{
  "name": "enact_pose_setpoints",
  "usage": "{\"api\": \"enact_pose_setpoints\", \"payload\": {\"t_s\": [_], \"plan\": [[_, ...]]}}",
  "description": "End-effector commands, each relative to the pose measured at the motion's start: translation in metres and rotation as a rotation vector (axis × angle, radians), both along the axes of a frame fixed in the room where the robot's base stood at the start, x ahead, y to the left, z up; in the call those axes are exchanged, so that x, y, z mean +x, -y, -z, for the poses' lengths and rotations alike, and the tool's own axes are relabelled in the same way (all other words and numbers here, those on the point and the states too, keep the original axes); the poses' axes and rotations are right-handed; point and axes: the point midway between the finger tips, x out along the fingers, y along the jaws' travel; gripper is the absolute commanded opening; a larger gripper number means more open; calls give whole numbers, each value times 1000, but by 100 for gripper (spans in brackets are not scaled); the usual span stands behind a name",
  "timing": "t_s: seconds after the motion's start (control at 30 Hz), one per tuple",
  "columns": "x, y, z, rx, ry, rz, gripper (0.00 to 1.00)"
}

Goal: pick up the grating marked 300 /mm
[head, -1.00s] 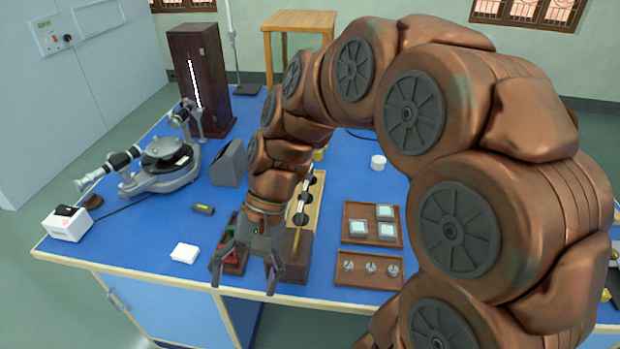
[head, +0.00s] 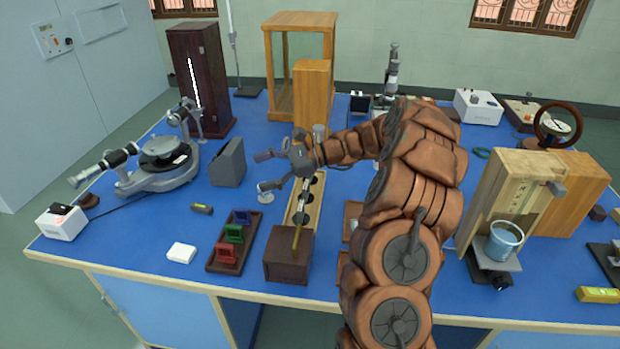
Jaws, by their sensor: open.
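Three small framed pieces, which look like the gratings, stand in a brown wooden tray (head: 218,266). One is red (head: 227,254), one green (head: 233,234) and one blue (head: 242,217), running from front to back. Their markings are too small to read, so I cannot tell which is 300 /mm. My gripper (head: 261,172) is open and empty, pointing left, behind and above the tray. It is apart from all three pieces.
A white block (head: 181,253) lies to the left. The spectrometer (head: 160,165) and a grey wedge-shaped block (head: 228,163) stand farther back.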

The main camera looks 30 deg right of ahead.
Motion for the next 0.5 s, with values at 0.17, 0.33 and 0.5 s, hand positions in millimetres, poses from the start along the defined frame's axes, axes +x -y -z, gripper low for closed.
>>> {"api": "enact_pose_setpoints", "payload": {"t_s": [0.17, 0.33, 0.5], "plan": [[24, 80, 37, 129, -54, 186, 81], [31, 155, 72, 233, -93, 349, 81], [27, 208, 97, 299, -114, 458, 81]]}}
